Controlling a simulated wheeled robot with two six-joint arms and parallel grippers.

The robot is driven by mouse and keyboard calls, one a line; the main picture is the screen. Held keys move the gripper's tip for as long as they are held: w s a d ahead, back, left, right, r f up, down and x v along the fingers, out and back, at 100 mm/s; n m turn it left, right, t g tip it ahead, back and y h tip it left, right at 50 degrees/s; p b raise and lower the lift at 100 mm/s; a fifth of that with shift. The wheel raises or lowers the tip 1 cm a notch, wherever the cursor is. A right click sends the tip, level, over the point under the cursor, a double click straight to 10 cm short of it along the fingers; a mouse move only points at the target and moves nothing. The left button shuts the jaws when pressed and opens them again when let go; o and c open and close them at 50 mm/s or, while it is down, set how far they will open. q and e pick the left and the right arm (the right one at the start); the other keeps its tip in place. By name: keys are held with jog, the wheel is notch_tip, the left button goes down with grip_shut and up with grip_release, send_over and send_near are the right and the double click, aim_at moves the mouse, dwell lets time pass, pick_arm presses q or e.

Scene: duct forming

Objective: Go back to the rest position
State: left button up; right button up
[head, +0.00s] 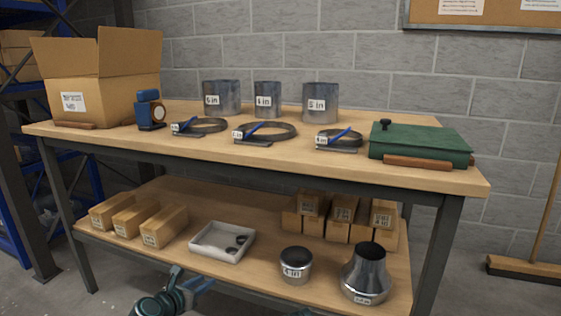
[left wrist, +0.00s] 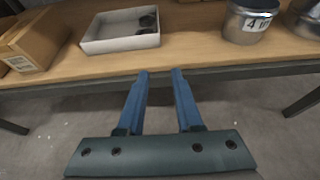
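My left gripper (head: 192,281) shows low in the head view, in front of the lower shelf. In the left wrist view its two blue fingers (left wrist: 159,75) stand apart with nothing between them, just short of the shelf's front edge. The gripper is open and empty. My right gripper is not clearly in view; only a small dark green piece shows at the bottom edge of the head view.
The workbench (head: 330,157) bears metal ducts (head: 320,103), clamps, an open carton (head: 95,85) and a green case (head: 420,143). Its lower shelf (head: 190,258) holds small boxes, a white tray (head: 222,242), a cap (head: 296,265) and a reducer (head: 366,274). A broom (head: 525,268) stands right.

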pick_arm(q)
jog(key=s+d+r+m+g+p, duration=0.45)
jog(key=d+r+m+p, duration=0.4)
jog(key=p, duration=0.55)
jog(key=s+d+r+m+g+p, duration=0.5)
jog(key=r+m+p, duration=0.55)
jog(key=p, duration=0.45)
jog(key=s+r+m+g+y+p, duration=0.1)
jog(key=s+r+m+y+p, duration=0.1)
jog(key=r+m+p, duration=0.3)
jog(key=s+d+r+m+g+y+p, duration=0.1)
jog(key=s+r+m+y+p, duration=0.1)
jog(key=s+r+m+p, duration=0.3)
jog(key=s+d+r+m+g+y+p, duration=0.1)
jog(key=s+r+m+p, duration=0.3)
jog(key=r+p, duration=0.6)
jog(key=m+y+p, duration=0.1)
jog(key=m+p, duration=0.1)
jog(key=p, duration=0.1)
jog(key=shift+s+d+r+m+p, duration=0.15)
jog(key=shift+s+d+m+p, duration=0.05)
jog(key=shift+m+p, duration=0.15)
jog(key=shift+g, duration=0.25)
